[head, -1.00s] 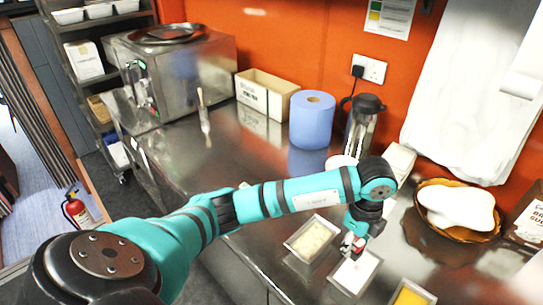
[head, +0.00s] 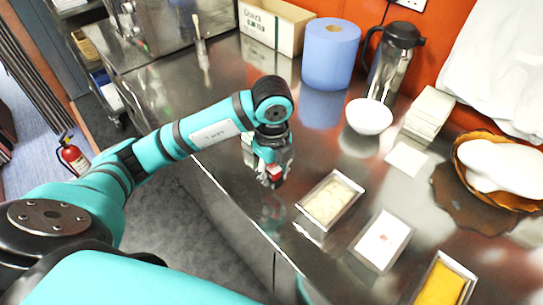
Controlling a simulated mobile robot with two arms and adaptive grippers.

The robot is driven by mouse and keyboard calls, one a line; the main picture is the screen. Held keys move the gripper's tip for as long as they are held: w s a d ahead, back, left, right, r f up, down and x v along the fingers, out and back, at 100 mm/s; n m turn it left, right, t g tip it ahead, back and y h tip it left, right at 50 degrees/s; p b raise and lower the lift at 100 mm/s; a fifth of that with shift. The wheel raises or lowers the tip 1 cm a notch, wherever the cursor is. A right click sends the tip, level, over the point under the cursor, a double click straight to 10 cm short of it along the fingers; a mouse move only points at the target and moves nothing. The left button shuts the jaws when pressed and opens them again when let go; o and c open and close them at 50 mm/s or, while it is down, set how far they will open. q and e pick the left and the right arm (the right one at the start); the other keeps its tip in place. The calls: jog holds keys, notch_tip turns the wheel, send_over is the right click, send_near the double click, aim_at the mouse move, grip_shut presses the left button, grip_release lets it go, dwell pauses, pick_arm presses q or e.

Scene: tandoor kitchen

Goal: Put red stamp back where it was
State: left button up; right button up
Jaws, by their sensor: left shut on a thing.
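My left gripper (head: 271,178) hangs over the front edge of the steel counter, left of the trays. It is shut on the red stamp (head: 274,169), a small red piece showing between its fingers, partly hidden by them. A white tray (head: 381,240) in a metal frame lies on the counter to the right, with a small reddish spot on its white surface. My right gripper is not in view.
A tray of pale food (head: 330,201) and a yellow tray (head: 444,284) flank the white one. A white bowl (head: 369,116), blue paper roll (head: 330,54), steel flask (head: 393,62) and paper stack (head: 428,113) stand behind.

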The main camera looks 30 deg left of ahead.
pick_arm(q)
jog(key=w+a, duration=0.1)
jog(key=w, duration=0.1)
jog(key=w+a, duration=0.1)
jog(key=w, duration=0.1)
jog(key=w+a+p, duration=0.1)
jog(key=w, duration=0.1)
jog(key=shift+w+a+f, duration=0.1)
jog(key=shift+w+f, duration=0.1)
jog(key=shift+f, duration=0.1)
jog(key=shift+w, duration=0.15)
jog(key=shift+f, duration=0.3)
notch_tip(320, 180, down, 3)
jog(key=shift+a+r+p, duration=0.1)
jog(key=shift+p, duration=0.7)
jog(key=shift+f, duration=0.3)
jog(key=o, duration=0.9)
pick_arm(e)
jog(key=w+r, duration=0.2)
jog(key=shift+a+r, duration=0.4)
